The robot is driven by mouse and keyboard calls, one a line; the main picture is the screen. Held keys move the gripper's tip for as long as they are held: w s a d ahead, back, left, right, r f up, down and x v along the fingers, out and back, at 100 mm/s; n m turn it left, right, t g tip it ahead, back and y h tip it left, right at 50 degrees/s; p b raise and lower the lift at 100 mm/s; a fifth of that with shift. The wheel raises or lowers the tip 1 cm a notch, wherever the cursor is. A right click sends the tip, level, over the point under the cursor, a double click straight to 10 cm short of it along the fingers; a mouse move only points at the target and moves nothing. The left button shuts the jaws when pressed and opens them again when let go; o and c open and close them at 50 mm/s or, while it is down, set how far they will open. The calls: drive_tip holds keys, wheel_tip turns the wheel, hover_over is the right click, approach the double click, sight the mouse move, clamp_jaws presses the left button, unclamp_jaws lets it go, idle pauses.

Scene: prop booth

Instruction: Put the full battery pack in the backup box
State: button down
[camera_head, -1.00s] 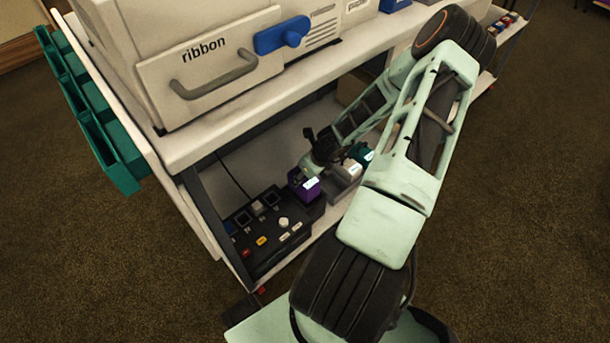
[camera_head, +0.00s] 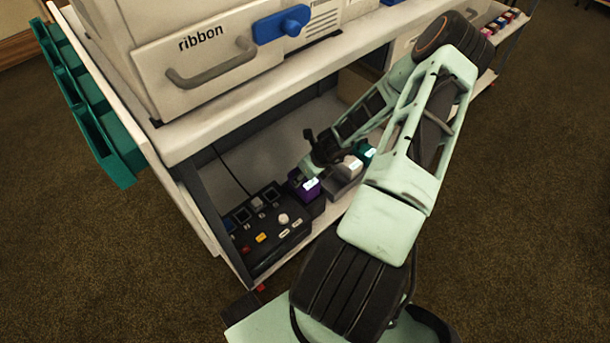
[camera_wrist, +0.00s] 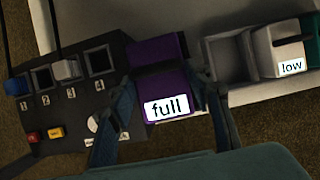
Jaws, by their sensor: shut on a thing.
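The full battery pack is purple with a white "full" label (camera_wrist: 166,106); in the head view the purple pack (camera_head: 303,186) is low under the counter. My gripper (camera_wrist: 165,112) is shut on it, with one finger at each side. In the head view my wrist hides part of the pack's surroundings. A grey open-topped holder (camera_wrist: 232,58) is just right of the pack in the wrist view. It has an empty compartment, and a white pack labelled "low" (camera_wrist: 276,50) sits in another. No label readable as backup box is visible.
A black charger panel (camera_head: 262,235) with numbered slots and buttons is left of the pack. A teal pack (camera_head: 365,152) is at right. The counter and a "ribbon" drawer (camera_head: 210,60) overhang; teal bins (camera_head: 105,145) hang left.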

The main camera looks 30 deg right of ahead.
drive_tip(key=shift+f, duration=1.95)
drive_tip(key=shift+f, duration=0.2)
drive_tip(key=c, duration=1.1)
unclamp_jaws()
drive_tip(key=shift+o, duration=0.8)
drive_tip(key=v, duration=1.2)
drive_tip(key=shift+s, duration=0.1)
